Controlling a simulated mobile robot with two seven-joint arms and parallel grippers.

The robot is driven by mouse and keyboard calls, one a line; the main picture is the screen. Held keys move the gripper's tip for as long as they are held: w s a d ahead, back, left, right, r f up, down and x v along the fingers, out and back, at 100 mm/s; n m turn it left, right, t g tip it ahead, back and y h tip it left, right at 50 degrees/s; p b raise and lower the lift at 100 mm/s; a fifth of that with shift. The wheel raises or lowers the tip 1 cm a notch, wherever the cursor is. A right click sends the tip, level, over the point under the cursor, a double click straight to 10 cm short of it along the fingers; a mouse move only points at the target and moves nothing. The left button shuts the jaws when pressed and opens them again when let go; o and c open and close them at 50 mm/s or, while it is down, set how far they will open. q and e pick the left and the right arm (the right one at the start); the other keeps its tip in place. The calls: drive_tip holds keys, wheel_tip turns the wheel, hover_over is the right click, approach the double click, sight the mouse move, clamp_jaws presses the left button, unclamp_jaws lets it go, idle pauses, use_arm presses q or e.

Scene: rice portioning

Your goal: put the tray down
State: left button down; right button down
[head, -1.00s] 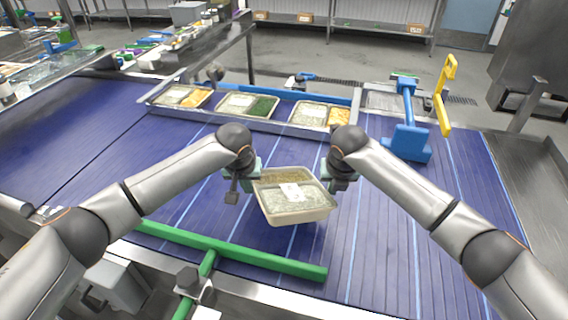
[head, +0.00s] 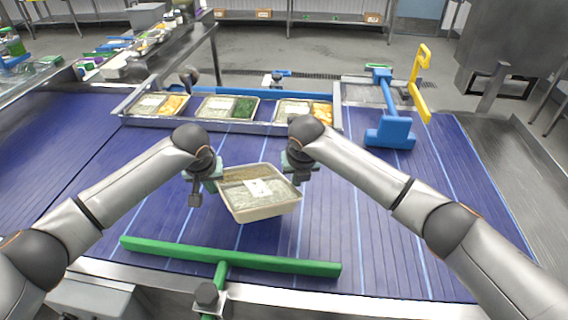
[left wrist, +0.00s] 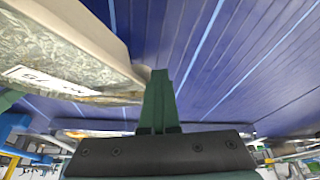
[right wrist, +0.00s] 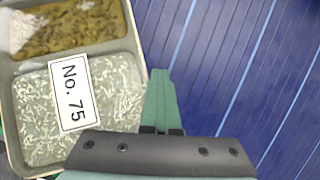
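A two-compartment tray (head: 262,213) hangs between my grippers, apparently above the blue belt, slightly tilted. Its near compartment holds pale food with a white label; the far one holds brownish food. The right wrist view shows the tray (right wrist: 137,50) with the label "No. 75" (right wrist: 74,93). My left gripper (head: 217,181) is at the tray's left side; in its wrist view the fingers (left wrist: 158,75) look shut at the tray's rim (left wrist: 110,45). My right gripper (head: 294,174) is at the right side, its fingers (right wrist: 160,75) shut at the rim. The exact contact is partly hidden.
Three filled trays, including the middle one (head: 226,118), stand in a railed row at the back. A green bar (head: 230,257) lies across the front. A blue stand (head: 389,132) and a yellow bar (head: 420,85) are at the right. The belt (head: 350,210) right of the tray is clear.

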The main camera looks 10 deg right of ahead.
use_arm(q)
drive_tip(key=shift+s+d, duration=0.1)
drive_tip(key=shift+d, duration=0.3)
use_arm(e)
drive_tip(key=shift+a, duration=0.4)
